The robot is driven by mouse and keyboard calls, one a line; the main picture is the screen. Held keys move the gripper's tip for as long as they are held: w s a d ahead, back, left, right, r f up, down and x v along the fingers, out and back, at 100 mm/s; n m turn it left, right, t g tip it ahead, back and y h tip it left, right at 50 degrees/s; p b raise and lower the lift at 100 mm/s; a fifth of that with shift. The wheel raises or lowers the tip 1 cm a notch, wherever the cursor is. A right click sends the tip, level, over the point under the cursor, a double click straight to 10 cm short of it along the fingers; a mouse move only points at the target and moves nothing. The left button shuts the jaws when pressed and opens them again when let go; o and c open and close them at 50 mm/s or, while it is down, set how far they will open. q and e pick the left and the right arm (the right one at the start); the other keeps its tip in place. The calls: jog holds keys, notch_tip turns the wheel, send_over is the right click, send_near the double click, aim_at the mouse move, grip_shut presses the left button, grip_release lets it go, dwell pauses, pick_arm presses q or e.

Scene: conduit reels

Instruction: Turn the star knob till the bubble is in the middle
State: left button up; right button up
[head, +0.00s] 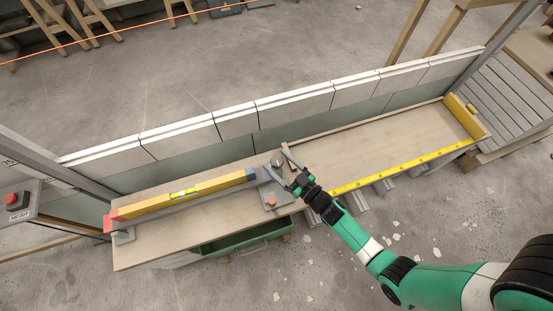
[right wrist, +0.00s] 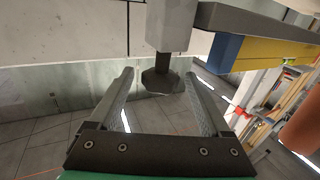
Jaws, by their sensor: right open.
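The star knob (right wrist: 160,82) is dark and lobed, on a short shaft under a grey block, in the right wrist view. In the head view a small grey rounded part (head: 277,161) shows at that place, right of the level. My right gripper (head: 275,159) is open, with one finger on each side of the knob; a gap shows on both sides in the right wrist view (right wrist: 160,74). The yellow spirit level (head: 215,186) lies along a grey bar, with a blue right end and a red left end. Its bright green vial (head: 183,192) is too small to place the bubble. My left gripper is out of view.
A yellow measuring strip (head: 400,167) runs along the wooden bench's (head: 385,132) front edge. White blocks (head: 293,97) line the back.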

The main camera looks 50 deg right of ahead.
jog(key=s+a+p, duration=0.1)
jog(key=s+p, duration=0.2)
jog(key=s, duration=0.7)
jog(key=shift+s+p, duration=0.3)
